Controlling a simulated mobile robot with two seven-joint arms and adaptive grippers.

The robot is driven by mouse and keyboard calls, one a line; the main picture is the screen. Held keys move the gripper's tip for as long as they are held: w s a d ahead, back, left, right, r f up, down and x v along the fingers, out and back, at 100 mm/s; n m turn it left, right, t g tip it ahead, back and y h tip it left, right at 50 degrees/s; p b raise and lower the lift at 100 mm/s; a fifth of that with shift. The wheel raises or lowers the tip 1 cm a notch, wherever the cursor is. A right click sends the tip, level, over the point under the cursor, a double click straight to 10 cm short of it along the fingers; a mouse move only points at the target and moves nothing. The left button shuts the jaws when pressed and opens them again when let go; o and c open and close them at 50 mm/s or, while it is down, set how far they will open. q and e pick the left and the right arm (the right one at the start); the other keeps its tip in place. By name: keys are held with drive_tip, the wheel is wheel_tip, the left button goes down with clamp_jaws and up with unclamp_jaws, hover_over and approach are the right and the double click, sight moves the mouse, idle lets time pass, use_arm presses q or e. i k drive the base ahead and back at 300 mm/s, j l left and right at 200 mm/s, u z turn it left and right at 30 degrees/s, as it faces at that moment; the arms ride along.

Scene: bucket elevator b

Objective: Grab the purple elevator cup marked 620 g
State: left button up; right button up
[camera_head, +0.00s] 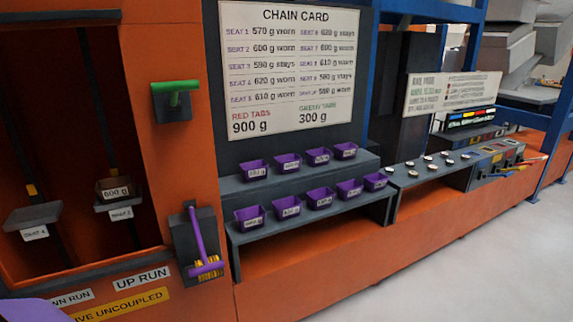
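Several purple cups stand on a dark two-step shelf (310,215) below the chain card. The upper row runs from a left cup (254,164) to a right cup (345,147). The lower row runs from a left cup (249,211) through a middle cup (320,192) to a right cup (375,178). Each has a white label on its front. The labels are too small to read surely, so I cannot tell which cup is marked 620 g. Neither gripper is in view. A purple shape cut off at the bottom left corner (30,311) cannot be identified.
The chain card (290,75) lists seat weights. Floor at right is clear.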

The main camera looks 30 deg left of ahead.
sight(257, 170)
drive_tip(key=i+u, duration=0.2)
drive_tip(key=i, duration=0.3)
drive_tip(key=i+l+u, duration=0.15)
drive_tip(key=i, duration=0.3)
drive_tip(key=i+l+u, duration=0.2)
drive_tip(key=i, duration=0.3)
drive_tip(key=i+l+u, duration=0.3)
drive_tip(key=i+u, duration=0.15)
drive_tip(key=i+l+u, duration=0.4)
